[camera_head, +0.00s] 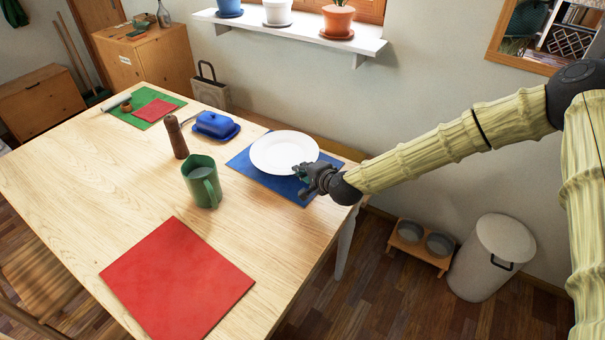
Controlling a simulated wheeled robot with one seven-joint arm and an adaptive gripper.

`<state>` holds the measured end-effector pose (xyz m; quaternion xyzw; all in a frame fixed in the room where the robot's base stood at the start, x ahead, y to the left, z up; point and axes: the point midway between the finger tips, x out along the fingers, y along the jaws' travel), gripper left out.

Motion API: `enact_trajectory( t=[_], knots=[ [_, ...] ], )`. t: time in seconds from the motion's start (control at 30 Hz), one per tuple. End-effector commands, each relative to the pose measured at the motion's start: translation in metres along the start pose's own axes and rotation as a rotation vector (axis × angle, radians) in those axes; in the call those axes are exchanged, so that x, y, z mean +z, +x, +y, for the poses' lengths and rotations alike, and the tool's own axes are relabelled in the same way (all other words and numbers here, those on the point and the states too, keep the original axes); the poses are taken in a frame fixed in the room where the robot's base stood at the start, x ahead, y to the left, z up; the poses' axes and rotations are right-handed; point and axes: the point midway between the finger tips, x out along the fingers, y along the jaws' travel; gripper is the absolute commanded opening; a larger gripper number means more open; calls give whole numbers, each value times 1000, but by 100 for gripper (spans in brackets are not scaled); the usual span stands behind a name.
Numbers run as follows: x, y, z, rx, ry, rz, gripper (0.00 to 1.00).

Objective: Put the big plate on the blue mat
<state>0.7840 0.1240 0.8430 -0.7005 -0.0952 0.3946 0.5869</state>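A big white plate (284,150) is over the blue mat (244,168) at the right back of the wooden table. It looks level, but I cannot tell whether it rests fully on the mat or is slightly raised. The mat's left and front parts show around it. My gripper (303,176) is at the plate's front right edge, low over the mat. Its dark fingers are small and partly hidden, so I cannot tell whether they grip the rim.
A blue butter dish (215,125), a brown pepper mill (176,138) and a green mug (202,181) stand left of the plate. A red mat (176,280) lies in front; a green mat (150,98) lies at the far left. The table's right edge is close to my gripper.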

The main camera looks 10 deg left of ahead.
Motion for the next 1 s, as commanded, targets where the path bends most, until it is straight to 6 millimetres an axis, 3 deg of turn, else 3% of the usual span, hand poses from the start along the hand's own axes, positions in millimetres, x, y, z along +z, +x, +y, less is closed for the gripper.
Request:
enact_trajectory(
  t=[0.2, 0.6, 0.97, 1.0],
  knots=[
    [-4, 9, -4, -2, 1, 1, 0],
    [-3, 22, 25, -1, 0, 1, 0],
    [-4, 25, 30, -2, 0, 1, 0],
    [-3, 24, 30, 0, 1, 1, 7]
  ],
)
